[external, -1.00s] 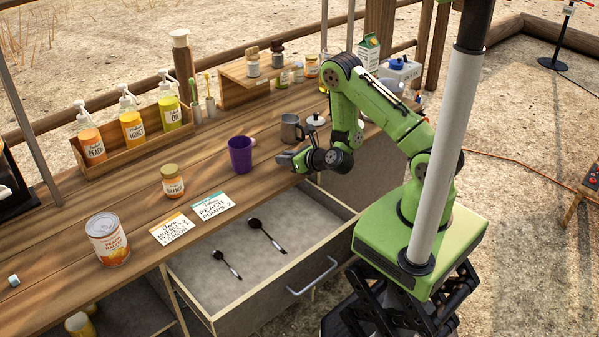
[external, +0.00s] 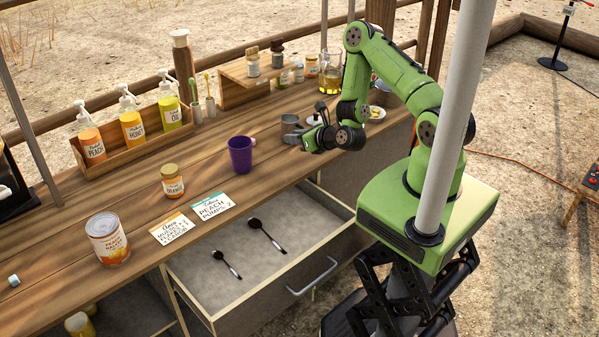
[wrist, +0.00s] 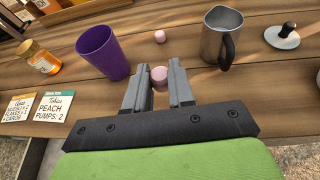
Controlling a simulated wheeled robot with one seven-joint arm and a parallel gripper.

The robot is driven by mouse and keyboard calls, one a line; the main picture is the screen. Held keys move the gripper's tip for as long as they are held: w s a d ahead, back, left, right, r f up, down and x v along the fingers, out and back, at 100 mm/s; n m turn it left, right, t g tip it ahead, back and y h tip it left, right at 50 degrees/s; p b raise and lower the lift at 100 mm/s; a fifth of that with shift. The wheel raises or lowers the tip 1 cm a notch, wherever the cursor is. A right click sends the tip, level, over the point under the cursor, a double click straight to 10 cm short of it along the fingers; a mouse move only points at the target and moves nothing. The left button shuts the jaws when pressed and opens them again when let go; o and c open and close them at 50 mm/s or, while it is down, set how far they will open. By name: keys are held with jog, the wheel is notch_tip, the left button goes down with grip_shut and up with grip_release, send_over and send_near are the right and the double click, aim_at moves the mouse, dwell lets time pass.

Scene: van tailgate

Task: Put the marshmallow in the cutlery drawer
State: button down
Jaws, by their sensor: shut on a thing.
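My gripper (wrist: 157,82) is shut on a small pink marshmallow (wrist: 159,74), held between the fingertips in the wrist view. In the external view my gripper (external: 307,139) is over the counter's front edge, close to the grey metal mug; the marshmallow cannot be made out there. A second small pink round piece (wrist: 160,36) lies on the counter between the purple cup and the mug. The cutlery drawer (external: 205,287) stands open below the counter, left of and below my gripper. Two dark spoons (external: 265,235) lie in it, with free floor around them.
The purple cup (external: 240,155) and metal mug (external: 291,124) stand near my gripper. An orange-labelled jar (external: 172,182), two note cards (external: 211,206) and a large can (external: 107,240) line the counter's front. Pump bottles stand in a rack behind.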

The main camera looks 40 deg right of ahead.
jog(key=d+r+m+h+p, duration=0.1)
jog(key=d+r+p, duration=0.5)
jog(key=d+r, duration=0.15)
jog(key=s+a+f+n+g+y+b, duration=0.1)
jog(key=a+f+n+y+b, duration=0.1)
jog(key=a+b, duration=0.3)
jog(key=s+a+f+n+g+y+b, duration=0.1)
jog(key=a+f+n+y+b, duration=0.2)
jog(key=a+f+b, duration=0.2)
jog(key=s+a+f+n+g+y+b, duration=0.1)
jog(key=a+f+n+y+b, duration=0.2)
jog(key=a, duration=0.7)
jog(key=shift+s+a+f+b, duration=0.1)
jog(key=shift+s+f+b, duration=0.25)
jog(key=shift+b, duration=0.7)
jog(key=s+a+f+n+g+y+b, duration=0.1)
jog(key=a+f+n+g+y+b, duration=0.25)
jog(key=a+b, duration=0.2)
jog(key=n+g+y+b, duration=0.1)
jog(key=n+g+b, duration=0.3)
jog(key=b, duration=0.3)
send_over(272, 259)
notch_tip(272, 259, down, 8)
notch_tip(272, 259, down, 10)
jog(key=b, duration=0.4)
jog(key=shift+b, duration=0.35)
jog(key=c, duration=1)
grip_release()
jog(key=shift+r, duration=0.1)
